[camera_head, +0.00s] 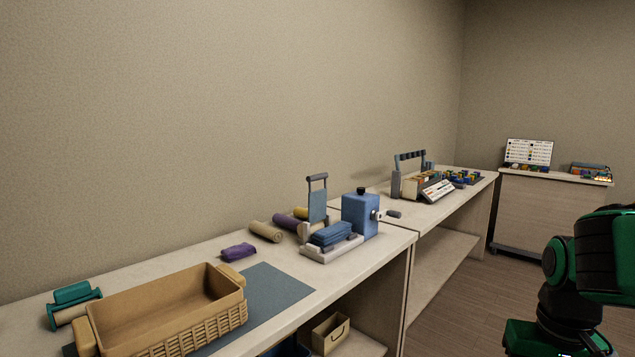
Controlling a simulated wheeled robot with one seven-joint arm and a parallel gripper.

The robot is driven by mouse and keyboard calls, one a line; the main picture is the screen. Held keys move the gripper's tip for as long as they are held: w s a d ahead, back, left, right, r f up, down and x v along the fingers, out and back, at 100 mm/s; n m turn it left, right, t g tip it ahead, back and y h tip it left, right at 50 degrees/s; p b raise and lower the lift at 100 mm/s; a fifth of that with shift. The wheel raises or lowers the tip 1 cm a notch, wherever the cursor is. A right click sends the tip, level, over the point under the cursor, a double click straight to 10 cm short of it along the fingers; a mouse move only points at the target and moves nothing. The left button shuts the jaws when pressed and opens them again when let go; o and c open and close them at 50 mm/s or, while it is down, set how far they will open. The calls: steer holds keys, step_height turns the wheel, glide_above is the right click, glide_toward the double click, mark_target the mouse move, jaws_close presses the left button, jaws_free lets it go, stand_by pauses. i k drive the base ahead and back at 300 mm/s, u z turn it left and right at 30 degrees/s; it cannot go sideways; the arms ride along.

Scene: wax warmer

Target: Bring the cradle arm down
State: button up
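On the near bench stands a device with a blue box (360,214), a side knob, and a light base (331,249) bearing folded blue cloth-like pieces (331,235). An upright blue-grey panel with a bar handle (317,198) stands raised at its left side. On the farther bench a grey frame with a dark ribbed top bar (409,156) also stands raised over a light unit. Which of the two is the cradle arm, I cannot tell. Green and black links of my arm show at the lower right, away from both benches. My gripper is not in view.
A tan basket (169,309) sits at the near bench's front on a grey mat (272,291). Rolled cloths (266,231) and a purple folded cloth (238,251) lie behind. A cabinet (545,217) with a chart board (529,151) stands far right. Open floor (459,298) lies right of the benches.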

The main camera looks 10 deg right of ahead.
mark_target(316, 200)
steer(key=i, duration=0.9)
